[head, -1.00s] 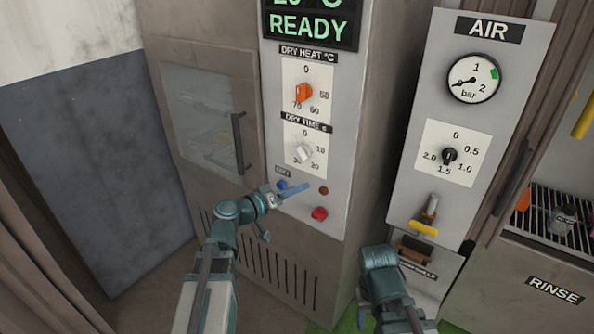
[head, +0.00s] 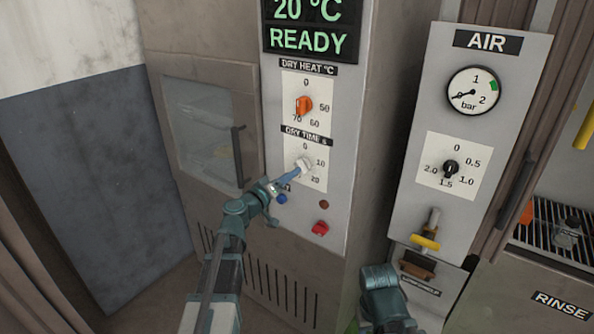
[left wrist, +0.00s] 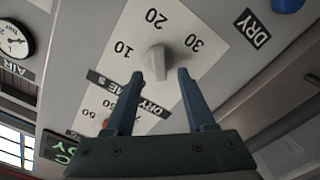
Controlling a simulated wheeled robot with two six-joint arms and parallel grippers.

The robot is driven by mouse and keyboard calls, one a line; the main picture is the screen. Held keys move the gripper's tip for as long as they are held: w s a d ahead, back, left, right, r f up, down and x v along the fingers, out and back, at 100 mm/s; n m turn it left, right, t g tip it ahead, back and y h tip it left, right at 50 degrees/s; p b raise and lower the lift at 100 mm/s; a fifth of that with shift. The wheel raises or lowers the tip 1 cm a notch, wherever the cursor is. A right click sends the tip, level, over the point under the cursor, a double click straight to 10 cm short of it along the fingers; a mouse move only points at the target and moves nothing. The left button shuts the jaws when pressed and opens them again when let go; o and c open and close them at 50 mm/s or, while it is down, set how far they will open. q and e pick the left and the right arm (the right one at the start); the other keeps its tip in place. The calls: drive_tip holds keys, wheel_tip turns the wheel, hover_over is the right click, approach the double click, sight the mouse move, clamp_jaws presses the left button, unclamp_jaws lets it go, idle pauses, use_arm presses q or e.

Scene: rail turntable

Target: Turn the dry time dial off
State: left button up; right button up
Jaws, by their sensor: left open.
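The dry time dial (head: 303,163) is a white knob on a pale plate below the DRY TIME label, with 0 at its top. In the left wrist view the knob (left wrist: 157,62) stands between the fingertips, with 10, 20 and 30 around it. Its ridge appears to line up towards 20, though I cannot be sure. My left gripper (head: 292,174) is open, its fingers reaching the dial's lower left in the head view. In the left wrist view the gripper (left wrist: 160,75) straddles the knob with gaps showing; I cannot tell any contact. My right gripper's fingers are not visible.
The orange dry heat dial (head: 304,106) is just above. A blue button (head: 282,199) and a red button (head: 320,228) are below. A display (head: 308,30) reads READY. The AIR panel (head: 410,180) with gauge and black knob stands to the right.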

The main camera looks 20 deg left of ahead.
sight(301, 166)
use_arm(q)
drive_tip(key=shift+x, duration=2.25)
clamp_jaws()
